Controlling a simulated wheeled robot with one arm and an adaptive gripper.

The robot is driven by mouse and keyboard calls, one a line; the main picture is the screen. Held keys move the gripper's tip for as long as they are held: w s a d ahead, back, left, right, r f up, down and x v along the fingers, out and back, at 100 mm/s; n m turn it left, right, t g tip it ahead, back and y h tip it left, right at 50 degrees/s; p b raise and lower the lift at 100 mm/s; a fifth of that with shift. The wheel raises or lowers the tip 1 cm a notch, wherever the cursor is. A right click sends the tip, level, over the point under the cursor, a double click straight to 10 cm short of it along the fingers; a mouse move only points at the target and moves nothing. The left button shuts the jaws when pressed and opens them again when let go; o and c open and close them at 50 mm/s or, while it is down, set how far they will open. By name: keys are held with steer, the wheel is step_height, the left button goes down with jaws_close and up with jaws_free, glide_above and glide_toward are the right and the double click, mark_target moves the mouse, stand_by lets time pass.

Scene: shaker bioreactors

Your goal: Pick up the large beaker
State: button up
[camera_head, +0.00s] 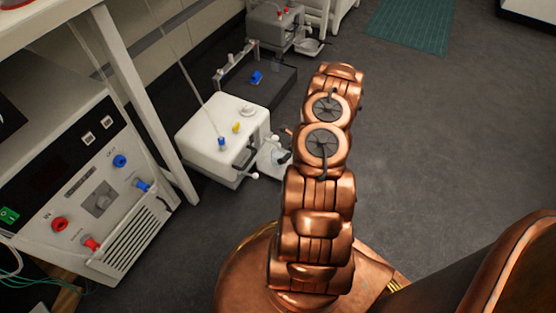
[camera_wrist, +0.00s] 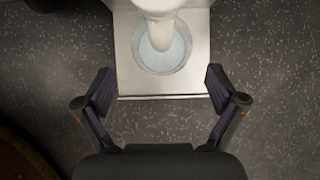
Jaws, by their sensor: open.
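In the wrist view, a round clear beaker (camera_wrist: 178,58) with a pale bluish inside stands on a light plate, seen from above. A white rounded part (camera_wrist: 160,12) hangs over it and hides its far middle. My gripper (camera_wrist: 160,82) is open and empty, one finger on each side of the plate's near edge. The beaker lies ahead of the fingertips, between their lines, with a gap; its height relative to them is hard to judge. In the head view, a glass vessel (camera_head: 273,156) shows at the white machine's front, partly hidden by my copper arm. My gripper is hidden there.
A similar machine (camera_head: 277,27) stands farther back.

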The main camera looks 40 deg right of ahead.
mark_target(278, 155)
steer(key=shift+w+b+x, duration=0.2)
steer(key=shift+b+x, duration=0.6)
steer(key=shift+x, duration=0.95)
steer(key=shift+b+x, duration=0.35)
steer(key=shift+x, duration=0.7)
steer(key=shift+w+r, duration=0.15)
steer(key=shift+c, duration=0.4)
